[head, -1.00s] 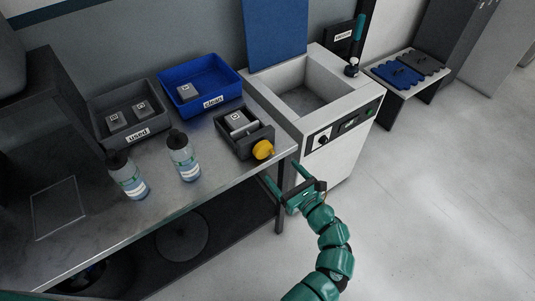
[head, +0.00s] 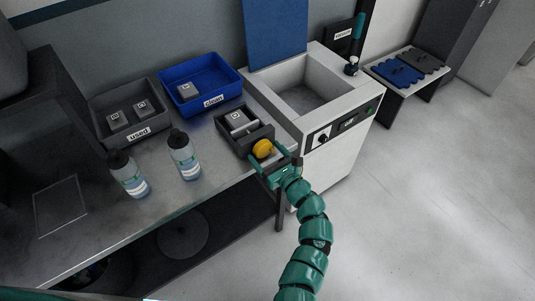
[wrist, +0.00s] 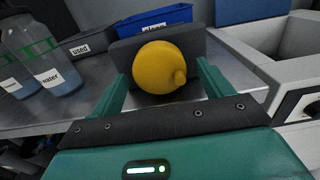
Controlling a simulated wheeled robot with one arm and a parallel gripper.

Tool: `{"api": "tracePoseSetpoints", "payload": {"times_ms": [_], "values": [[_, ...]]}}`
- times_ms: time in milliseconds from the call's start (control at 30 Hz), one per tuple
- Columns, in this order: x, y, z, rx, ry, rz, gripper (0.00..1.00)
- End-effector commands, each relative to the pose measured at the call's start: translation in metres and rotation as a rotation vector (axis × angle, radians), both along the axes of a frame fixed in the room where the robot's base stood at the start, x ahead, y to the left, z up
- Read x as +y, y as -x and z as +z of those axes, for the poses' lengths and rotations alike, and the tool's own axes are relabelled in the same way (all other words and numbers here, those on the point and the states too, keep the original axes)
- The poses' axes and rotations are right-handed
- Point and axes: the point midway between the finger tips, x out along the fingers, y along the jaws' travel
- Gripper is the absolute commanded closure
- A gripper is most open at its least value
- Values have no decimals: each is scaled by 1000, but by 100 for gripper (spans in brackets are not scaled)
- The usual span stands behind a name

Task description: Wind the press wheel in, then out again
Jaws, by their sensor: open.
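The yellow press wheel (head: 262,149) is on the front of a small dark press (head: 252,137) at the table's right front corner. In the wrist view the wheel (wrist: 160,68) shows face on, with a small knob at its lower right. My gripper (head: 272,165) is open. Its two green fingers (wrist: 160,88) stand left and right of the wheel, and I see no clear contact. A grey block (head: 237,119) sits in the press behind a light roller or bar. The fingertips are partly hidden by the wheel and press.
Two bottles (head: 184,155) stand left of the press. The grey "used" bin (head: 133,134) and blue "clean" bin (head: 224,88) hold grey blocks behind. A white sink-like machine (head: 335,150) stands close on the right. Floor at right is clear.

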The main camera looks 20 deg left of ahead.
Motion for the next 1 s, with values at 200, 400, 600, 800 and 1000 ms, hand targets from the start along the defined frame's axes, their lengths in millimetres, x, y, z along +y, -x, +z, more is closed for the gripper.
{"api": "tracePoseSetpoints", "payload": {"times_ms": [200, 400, 600, 800, 1000], "values": [[0, 0, 0, 0, 0, 0, 47], [0, 0, 0, -2, 1, 0, 66], [0, 0, -1, -30, 22, 0, 66], [-1, -1, -1, -116, 88, -1, 66], [-1, -1, -1, -231, 177, -1, 66]]}}
